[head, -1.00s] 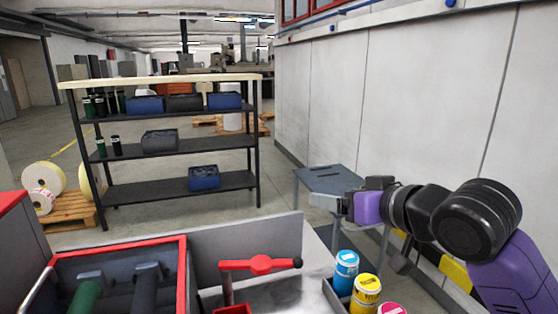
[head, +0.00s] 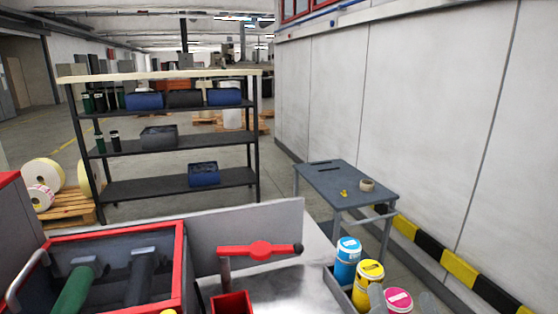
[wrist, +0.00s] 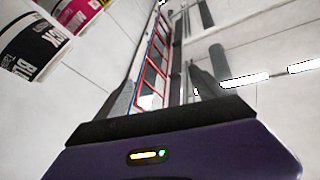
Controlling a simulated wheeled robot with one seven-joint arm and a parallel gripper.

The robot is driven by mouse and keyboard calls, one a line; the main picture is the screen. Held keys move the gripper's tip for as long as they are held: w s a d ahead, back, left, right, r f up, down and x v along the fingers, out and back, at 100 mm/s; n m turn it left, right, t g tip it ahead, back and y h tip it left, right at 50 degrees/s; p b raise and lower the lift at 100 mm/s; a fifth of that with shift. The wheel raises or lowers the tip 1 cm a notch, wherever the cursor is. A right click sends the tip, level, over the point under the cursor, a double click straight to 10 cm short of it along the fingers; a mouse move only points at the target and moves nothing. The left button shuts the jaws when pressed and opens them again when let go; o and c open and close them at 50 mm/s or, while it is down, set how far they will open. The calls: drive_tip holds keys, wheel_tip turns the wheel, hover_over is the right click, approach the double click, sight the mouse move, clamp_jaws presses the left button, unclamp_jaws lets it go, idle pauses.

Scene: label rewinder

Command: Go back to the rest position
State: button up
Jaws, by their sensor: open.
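The purple wrist housing with a small lit indicator fills the bottom of that view. Beyond the fingers are pale wall panels, a red-framed window (wrist: 152,72) and bright ceiling lights, seen at a steep tilt.
Blue (head: 347,262), yellow (head: 368,283) and magenta (head: 398,300) ink cans stand at the front right. A grey table (head: 345,184) by the wall holds a tape roll (head: 367,185) and a small yellow item. A shelf (head: 150,186) stands at the left. A red-handled lever (head: 260,250) rises nearby.

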drive_tip(key=s+f+n+g+b, duration=0.1)
drive_tip(key=s+f+g, duration=0.1)
drive_tip(key=s+f, duration=0.5)
drive_tip(key=s+f+n+g+b, duration=0.2)
drive_tip(key=s+f, duration=0.5)
drive_tip(key=s, duration=0.6)
drive_tip(key=s+d+f+n+g+b, duration=0.1)
drive_tip(key=s+f+g, duration=0.1)
drive_tip(key=s+f, duration=0.6)
drive_tip(key=s, duration=0.3)
drive_tip(key=shift+n+g+y+b, duration=0.3)
drive_tip(key=shift+g+y+b, duration=0.05)
drive_tip(key=shift+g+y, duration=0.05)
